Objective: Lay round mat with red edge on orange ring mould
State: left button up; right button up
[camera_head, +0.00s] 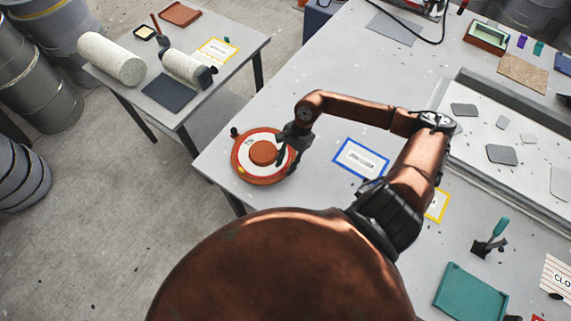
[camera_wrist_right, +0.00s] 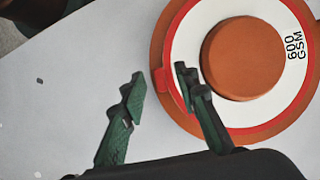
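The orange ring mould (camera_head: 263,153) sits at the left corner of the large grey table. The round white mat with a red edge (camera_head: 249,166) lies on it, around the raised orange centre. In the right wrist view the mat (camera_wrist_right: 190,42) bears the print "600 GSM", and the mould's centre (camera_wrist_right: 243,58) shows through its hole. My right gripper (camera_wrist_right: 160,88) is open and empty, its fingers apart. One finger overlaps the mat's red edge and a small red tab; I cannot tell whether it touches. In the head view the gripper (camera_head: 290,150) is at the mould's right side. My left gripper is out of view.
A blue-framed card (camera_head: 360,158) lies right of the mould. A grey tray (camera_head: 485,125) with several dark pieces is farther right, and a teal tray (camera_head: 470,295) stands near the front. A second table (camera_head: 215,95) with rolls stands at the upper left.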

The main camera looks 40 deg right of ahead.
jog(key=v, duration=1.2)
dwell(0.5)
